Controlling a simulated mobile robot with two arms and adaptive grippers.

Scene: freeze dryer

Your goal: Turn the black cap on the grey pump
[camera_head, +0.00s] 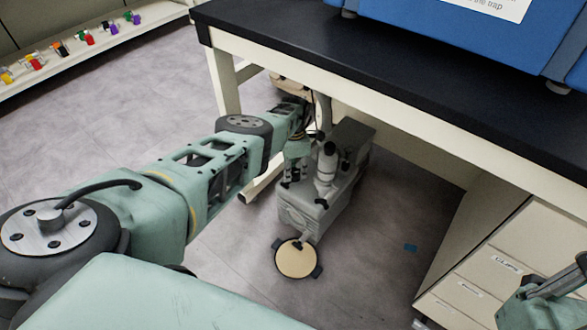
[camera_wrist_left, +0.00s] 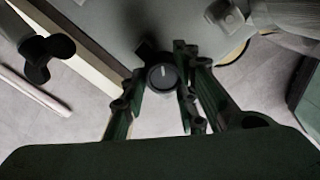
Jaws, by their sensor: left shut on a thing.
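The grey pump (camera_head: 322,196) stands on the floor under the bench. My left arm reaches in from the left, and its gripper (camera_head: 291,172) is at the pump's left side. In the left wrist view, the black cap (camera_wrist_left: 162,77) is round with a pale mark on its face. The fingers of my left gripper (camera_wrist_left: 160,82) stand on both sides of the cap and are shut on it. The cap is hidden in the head view. Part of my right arm shows at the lower right edge; its gripper's state is unclear.
The dark bench top (camera_head: 400,70) and its pale frame overhang the pump. A round beige disc (camera_head: 296,259) with dark handles lies in front of the pump. White drawers (camera_head: 500,262) stand at the right. A black lobed knob (camera_wrist_left: 48,58) is left of the gripper.

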